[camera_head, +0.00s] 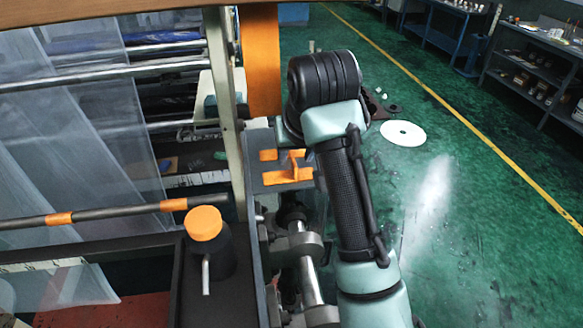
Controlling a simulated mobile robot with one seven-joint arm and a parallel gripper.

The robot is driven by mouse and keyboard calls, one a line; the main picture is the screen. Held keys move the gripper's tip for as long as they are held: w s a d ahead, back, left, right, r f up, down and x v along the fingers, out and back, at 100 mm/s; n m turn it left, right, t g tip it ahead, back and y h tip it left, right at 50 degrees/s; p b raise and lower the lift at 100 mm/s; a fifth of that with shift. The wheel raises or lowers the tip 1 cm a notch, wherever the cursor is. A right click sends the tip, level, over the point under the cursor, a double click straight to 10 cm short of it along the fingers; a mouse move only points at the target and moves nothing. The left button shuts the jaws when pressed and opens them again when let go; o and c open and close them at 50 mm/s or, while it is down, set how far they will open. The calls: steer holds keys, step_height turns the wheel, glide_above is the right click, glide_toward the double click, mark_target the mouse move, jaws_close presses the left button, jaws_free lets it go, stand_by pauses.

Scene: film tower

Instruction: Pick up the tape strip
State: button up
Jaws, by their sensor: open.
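No tape strip can be told for certain. Flat orange pieces (285,178) lie on a grey plate (258,150) on the machine's side, left of my arm; one orange piece there seems to stand up from the plate. I cannot tell whether any of these is the tape strip. My arm rises from the bottom right and bends at a black joint near the top centre. My gripper does not show; it may be hidden behind my arm.
A rod with orange bands (110,211) crosses the left side. An orange-capped black knob (204,224) stands below it. Rollers (305,265) lie below the plate. A white disc (403,134) lies on the green floor, which is mostly clear at right; shelves (538,70) stand beyond.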

mark_target(294, 162)
steer(key=shift+p+x, duration=0.5)
steer(key=shift+x, duration=1.45)
steer(key=shift+s, duration=0.2)
jaws_close()
